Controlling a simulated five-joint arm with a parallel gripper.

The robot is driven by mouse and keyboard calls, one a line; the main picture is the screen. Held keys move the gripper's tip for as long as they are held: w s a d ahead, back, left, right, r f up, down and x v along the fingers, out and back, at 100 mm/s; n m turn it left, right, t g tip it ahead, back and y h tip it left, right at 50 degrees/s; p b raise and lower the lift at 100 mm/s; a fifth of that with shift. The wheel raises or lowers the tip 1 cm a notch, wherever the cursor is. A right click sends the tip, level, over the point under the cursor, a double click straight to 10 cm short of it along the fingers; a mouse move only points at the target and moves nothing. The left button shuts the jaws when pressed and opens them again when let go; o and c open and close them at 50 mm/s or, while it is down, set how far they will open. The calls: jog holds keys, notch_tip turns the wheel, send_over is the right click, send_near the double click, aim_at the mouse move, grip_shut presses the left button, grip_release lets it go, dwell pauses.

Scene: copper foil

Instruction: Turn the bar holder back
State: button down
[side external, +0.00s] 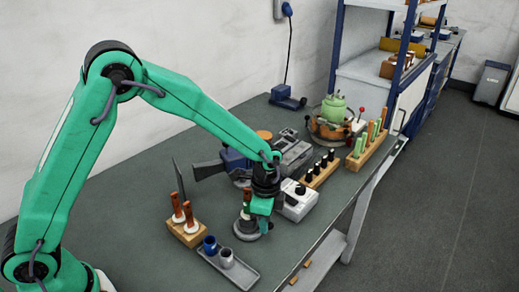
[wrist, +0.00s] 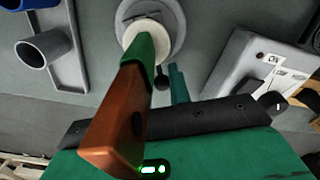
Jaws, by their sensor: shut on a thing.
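A round grey base (side external: 246,229) stands on the bench directly below my gripper (side external: 262,207). In the wrist view the base (wrist: 176,22) carries a pale collar. A brown upright piece (wrist: 112,120) leans across the wrist view in front of my green palm; I take it with the base to be the bar holder. My gripper (wrist: 162,75) is shut on the bar holder, close over the collar. The exact contact between fingers and holder is partly hidden. How far the holder is turned cannot be told.
A grey tray with two cups (side external: 228,259) is close in front. A wooden block (side external: 184,234) with brown-handled tools is at left. A white switch box (side external: 299,202) is close at right. A blue machine (side external: 232,165) stands behind.

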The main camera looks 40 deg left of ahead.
jog(key=shift+w+a+r+n, duration=0.1)
jog(key=shift+w+a+n, duration=0.2)
jog(key=shift+n, duration=0.55)
jog(key=shift+w+a+n, duration=0.1)
jog(key=shift+w+n, duration=0.25)
jog(key=shift+n, duration=0.5)
jog(key=shift+w+a+n, duration=0.2)
jog(key=shift+a+n, duration=0.05)
jog(key=shift+n, duration=0.55)
jog(key=shift+w+a+n, duration=0.2)
jog(key=shift+a+n, duration=0.05)
jog(key=shift+n, duration=0.55)
jog(key=shift+w+a+n, duration=0.15)
jog(key=shift+a+n, duration=0.15)
jog(key=shift+n, duration=0.55)
jog(key=shift+w+a+n, duration=0.15)
jog(key=shift+a+n, duration=0.15)
jog(key=shift+n, duration=0.55)
jog(key=shift+a+n, duration=0.3)
jog(key=shift+n, duration=0.4)
jog(key=shift+a+n, duration=0.25)
jog(key=shift+n, duration=0.45)
jog(key=shift+a, duration=0.1)
jog(key=c, duration=1.3)
grip_release()
